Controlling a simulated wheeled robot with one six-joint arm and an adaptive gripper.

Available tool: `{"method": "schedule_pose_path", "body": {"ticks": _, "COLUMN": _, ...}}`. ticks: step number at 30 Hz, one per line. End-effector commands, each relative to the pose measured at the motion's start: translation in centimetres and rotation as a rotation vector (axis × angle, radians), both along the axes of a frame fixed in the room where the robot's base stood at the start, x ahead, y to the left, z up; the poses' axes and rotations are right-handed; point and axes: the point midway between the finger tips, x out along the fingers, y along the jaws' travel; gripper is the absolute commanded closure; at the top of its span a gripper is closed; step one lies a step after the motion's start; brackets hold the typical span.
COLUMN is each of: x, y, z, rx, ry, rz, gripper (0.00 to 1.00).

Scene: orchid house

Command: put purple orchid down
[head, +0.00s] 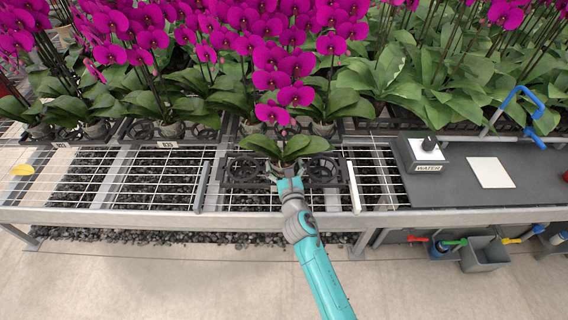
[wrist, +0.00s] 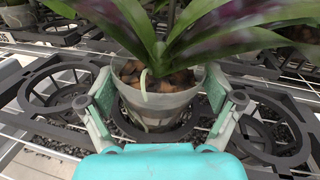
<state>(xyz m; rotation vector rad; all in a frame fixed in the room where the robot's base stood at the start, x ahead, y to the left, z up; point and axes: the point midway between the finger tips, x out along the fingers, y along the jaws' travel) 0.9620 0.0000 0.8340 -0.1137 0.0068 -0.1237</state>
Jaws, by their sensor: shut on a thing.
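The purple orchid (head: 285,148) stands upright at the front of the bench, its green leaves spread and its magenta blooms rising among the others behind. Its clear pot (wrist: 155,108) with bark shows in the wrist view. My gripper (head: 290,182) is shut on the pot from the front, and its pads press the pot's two sides in the wrist view (wrist: 160,92). The pot is at the middle ring of a black tray (head: 238,174); I cannot tell whether it rests fully there. Empty rings show on the left and right of it.
Rows of potted purple orchids (head: 165,108) stand close behind. The wire bench (head: 120,165) is open on the left. A dark counter (head: 530,165) on the right holds a WATER box (head: 424,153) and a white card (head: 490,172). A grey bin (head: 484,254) hangs below.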

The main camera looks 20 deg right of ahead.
Motion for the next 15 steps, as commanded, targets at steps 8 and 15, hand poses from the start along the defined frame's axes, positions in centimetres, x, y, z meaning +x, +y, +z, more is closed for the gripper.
{"method": "schedule_pose_path", "body": {"ticks": 8, "x": 0.03, "y": 0.02, "z": -0.08, "rx": -0.001, "ry": -0.002, "rz": 0.001, "gripper": 0.73}}
{"method": "schedule_pose_path", "body": {"ticks": 15, "x": 0.00, "y": 0.00, "z": -0.44, "rx": 0.000, "ry": 0.000, "rz": 0.000, "gripper": 0.00}}
